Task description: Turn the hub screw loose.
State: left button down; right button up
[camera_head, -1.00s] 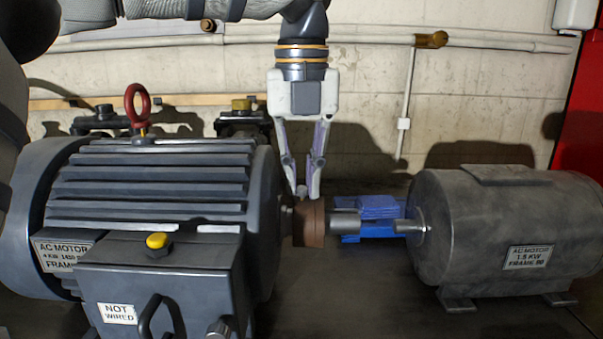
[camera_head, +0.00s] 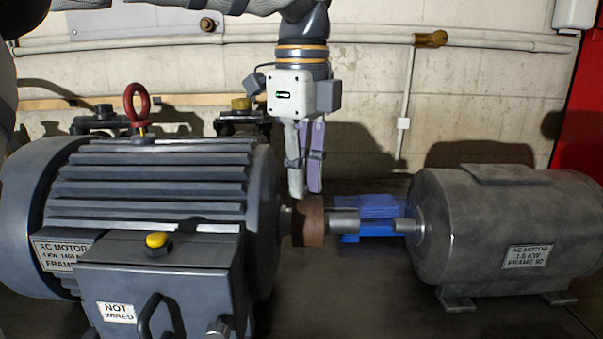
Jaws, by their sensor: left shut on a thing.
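The brown hub (camera_head: 309,221) sits on the shaft of the large grey motor (camera_head: 150,185), at its right side. My left gripper (camera_head: 305,194) points straight down at the top of the hub, its fingers close together. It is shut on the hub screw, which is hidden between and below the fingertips. My right gripper is not in view.
A smaller dark motor (camera_head: 510,232) stands at the right, its shaft pointing at the hub. A blue block (camera_head: 379,207) lies behind the shafts. A red lifting eye (camera_head: 137,106) rises from the large motor. The dark bench in front of the hub is clear.

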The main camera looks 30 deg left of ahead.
pick_arm(q)
jog(key=n, duration=0.5)
jog(key=shift+f+n, duration=0.25)
jog(key=shift+n, duration=0.65)
dwell(1.9)
dwell(0.4)
jog(key=c, duration=1.6)
grip_release()
jog(key=shift+w+a, duration=0.1)
jog(key=shift+r, duration=0.1)
notch_tip(320, 180, up, 12)
jog(key=shift+r, duration=0.1)
